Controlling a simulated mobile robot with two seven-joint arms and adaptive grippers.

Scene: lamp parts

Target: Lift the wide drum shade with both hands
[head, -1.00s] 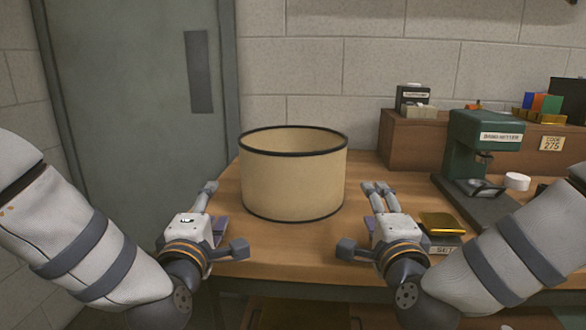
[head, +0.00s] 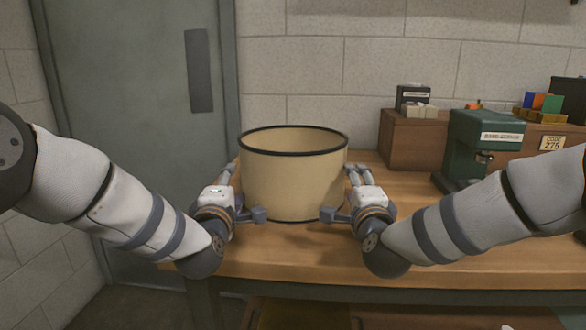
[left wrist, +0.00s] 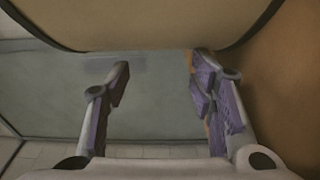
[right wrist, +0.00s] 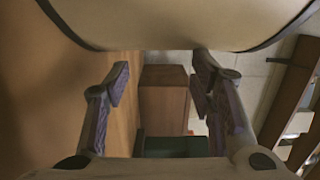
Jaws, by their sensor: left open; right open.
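The wide drum shade (head: 293,180) is beige with dark rims and stands upright on the workbench in the head view. Its side also fills the top of the left wrist view (left wrist: 150,22) and the right wrist view (right wrist: 180,22). My left gripper (head: 236,190) is at the shade's left side, fingers apart. It shows open and empty in the left wrist view (left wrist: 160,80). My right gripper (head: 346,190) is at the shade's right side, also open and empty in the right wrist view (right wrist: 162,80). I cannot tell whether either gripper touches the shade.
The wooden workbench (head: 300,255) has its front edge below my grippers. A green machine (head: 485,140) stands at the right. Behind it is a brown wooden box (head: 400,140) with small items on top. A grey door (head: 140,90) is at the left.

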